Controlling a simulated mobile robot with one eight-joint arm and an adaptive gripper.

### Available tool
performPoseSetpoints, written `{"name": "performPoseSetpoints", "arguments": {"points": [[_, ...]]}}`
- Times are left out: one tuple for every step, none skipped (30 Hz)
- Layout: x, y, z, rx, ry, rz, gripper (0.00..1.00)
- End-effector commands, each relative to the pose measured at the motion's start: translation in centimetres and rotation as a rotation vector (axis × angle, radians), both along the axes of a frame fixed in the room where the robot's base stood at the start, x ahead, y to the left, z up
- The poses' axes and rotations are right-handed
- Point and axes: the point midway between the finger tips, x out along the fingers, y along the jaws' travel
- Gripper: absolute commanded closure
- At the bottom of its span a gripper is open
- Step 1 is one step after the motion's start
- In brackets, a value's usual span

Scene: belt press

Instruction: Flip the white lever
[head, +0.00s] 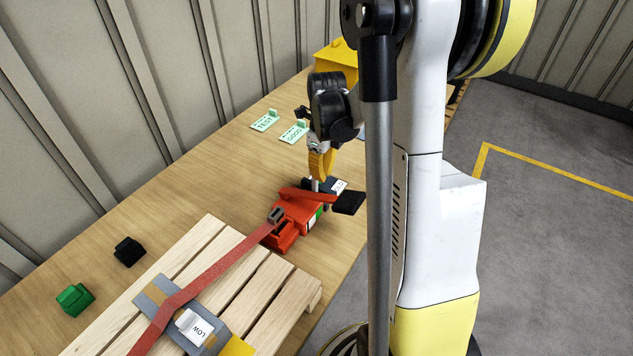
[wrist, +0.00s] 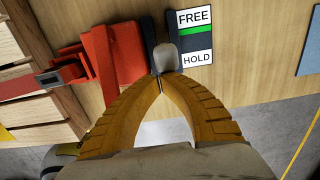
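The white lever (wrist: 166,59) stands between two dark uprights (wrist: 147,42) in the wrist view, beside a label (wrist: 195,37). The label reads FREE at the top and HOLD at the bottom, with a green bar between them. The lever lies level with the HOLD half. My gripper (wrist: 160,80) has its yellow fingertips together, right at the lever's near end; the lever shows just beyond the tips, not clearly between them. In the head view my gripper (head: 319,177) points down over the dark bracket, and the lever is mostly hidden there.
Next to the lever is a red press (head: 293,217) with a black-ended handle (head: 348,203). Green and black blocks lie left. TEST and GOOD tags (head: 293,133) lie behind.

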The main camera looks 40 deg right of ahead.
Motion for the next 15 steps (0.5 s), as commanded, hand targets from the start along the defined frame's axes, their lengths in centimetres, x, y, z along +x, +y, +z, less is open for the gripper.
{"name": "performPoseSetpoints", "arguments": {"points": [[0.4,0.1,0.2,0.000,0.000,0.001,1.00],[0.6,0.1,0.3,0.000,0.000,0.001,1.00],[0.8,0.3,0.3,0.000,0.000,0.002,1.00],[1.1,0.3,0.4,0.000,0.000,0.002,1.00],[1.3,0.4,0.5,0.000,0.000,0.002,1.00],[1.6,0.6,0.5,0.000,0.000,0.002,1.00],[1.9,0.7,0.5,0.000,0.000,0.001,1.00],[2.2,0.8,0.5,0.000,0.000,0.001,1.00],[2.5,0.9,0.5,0.000,0.000,0.002,1.00],[2.8,1.0,0.5,0.000,0.000,0.002,1.00],[3.0,1.1,0.5,0.000,0.000,0.002,1.00],[3.3,1.2,0.5,0.000,0.000,0.002,1.00],[3.5,1.2,0.5,0.000,0.000,0.001,1.00],[3.7,1.3,0.5,0.000,0.000,0.001,1.00],[3.9,1.4,0.5,0.000,0.000,0.001,1.00]]}}
